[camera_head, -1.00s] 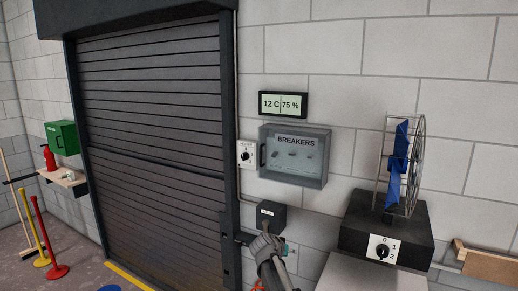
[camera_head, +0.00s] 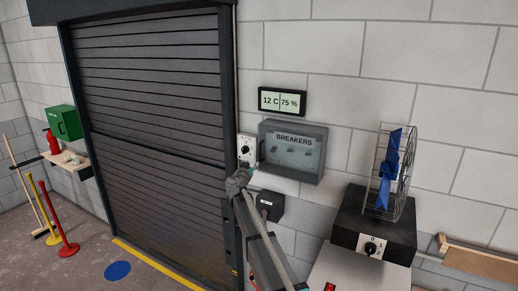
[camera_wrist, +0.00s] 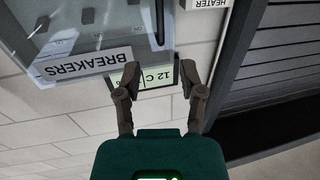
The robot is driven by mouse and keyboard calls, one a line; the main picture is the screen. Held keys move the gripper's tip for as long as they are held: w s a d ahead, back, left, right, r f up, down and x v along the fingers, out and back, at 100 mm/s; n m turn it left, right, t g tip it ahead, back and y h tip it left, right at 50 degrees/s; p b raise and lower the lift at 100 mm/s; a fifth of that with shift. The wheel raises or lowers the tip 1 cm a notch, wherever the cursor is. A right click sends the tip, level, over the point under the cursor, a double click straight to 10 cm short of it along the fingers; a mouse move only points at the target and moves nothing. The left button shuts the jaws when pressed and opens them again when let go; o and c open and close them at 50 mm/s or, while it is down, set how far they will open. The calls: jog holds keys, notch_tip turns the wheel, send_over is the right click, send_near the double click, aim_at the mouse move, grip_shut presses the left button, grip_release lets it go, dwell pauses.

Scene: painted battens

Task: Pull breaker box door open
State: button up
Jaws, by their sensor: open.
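The breaker box (camera_head: 318,160) is grey with a clear front door (camera_head: 292,161) marked BREAKERS, and the door looks shut. Its dark upright bar handle (camera_head: 261,150) is at the door's left edge. In the wrist view, which is upside down, the door (camera_wrist: 90,48) fills the upper left and the handle (camera_wrist: 160,22) shows at the top. My gripper (camera_wrist: 160,76) is open and empty, its fingertips apart from the handle, which lies ahead between them. In the head view my arm's end (camera_head: 240,181) is just below and left of the box.
A HEATER dial (camera_head: 246,150) is on the wall left of the box. A display (camera_head: 282,101) hangs above it and a small dark box (camera_head: 270,207) below. A caged blue fan (camera_head: 392,170) stands to the right. A dark roller shutter (camera_head: 155,130) is to the left.

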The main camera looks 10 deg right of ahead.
aim_at(260, 152)
dwell(0.4)
jog(key=x, duration=1.3)
jog(key=shift+w+d, duration=0.1)
jog(key=shift+w, duration=0.3)
grip_shut()
jog(key=shift+s, duration=0.1)
